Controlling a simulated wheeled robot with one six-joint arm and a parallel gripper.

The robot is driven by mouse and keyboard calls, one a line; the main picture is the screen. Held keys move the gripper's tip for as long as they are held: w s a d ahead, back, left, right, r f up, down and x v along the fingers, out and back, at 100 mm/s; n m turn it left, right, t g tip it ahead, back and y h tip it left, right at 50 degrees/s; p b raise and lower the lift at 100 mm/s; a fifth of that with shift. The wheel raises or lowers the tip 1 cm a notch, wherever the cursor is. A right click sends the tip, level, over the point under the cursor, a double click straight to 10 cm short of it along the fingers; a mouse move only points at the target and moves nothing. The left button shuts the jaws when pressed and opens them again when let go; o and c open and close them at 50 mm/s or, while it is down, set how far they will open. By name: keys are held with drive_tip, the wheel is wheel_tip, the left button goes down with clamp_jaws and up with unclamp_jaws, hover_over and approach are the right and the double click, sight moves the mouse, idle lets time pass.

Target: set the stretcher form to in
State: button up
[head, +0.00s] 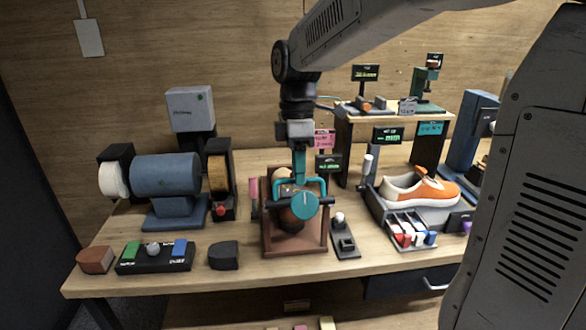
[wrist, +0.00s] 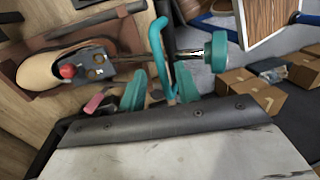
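The stretcher stands at the table's middle on a brown base (head: 266,240). It has a teal handle bar (head: 322,188) and a round teal knob (head: 304,201) in front. The wrist view shows its tan form (wrist: 38,72) at left, with a grey plate and a red knob on it. The teal knob (wrist: 219,54) and the curved handle bar (wrist: 157,45) also show there. My gripper (head: 299,180) points down at the handle. In the wrist view its teal fingertips (wrist: 158,94) stand apart, with the bar's lower end between them; a gap shows on the left side.
A blue bench motor (head: 165,175) with wheels stands at left, and a button box (head: 155,257) lies before it. An orange sneaker (head: 420,188) sits on a stand at right. A small lever block (head: 343,240) is just right of the stretcher. Cardboard boxes (wrist: 262,92) lie on the floor.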

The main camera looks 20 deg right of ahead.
clamp_jaws()
drive_tip(key=shift+a, duration=0.35)
drive_tip(key=shift+w+d, duration=0.1)
drive_tip(key=shift+d, duration=0.05)
hover_over(295, 188)
drive_tip(key=a, duration=0.1)
drive_tip(key=f, duration=0.8)
drive_tip(key=shift+s, duration=0.25)
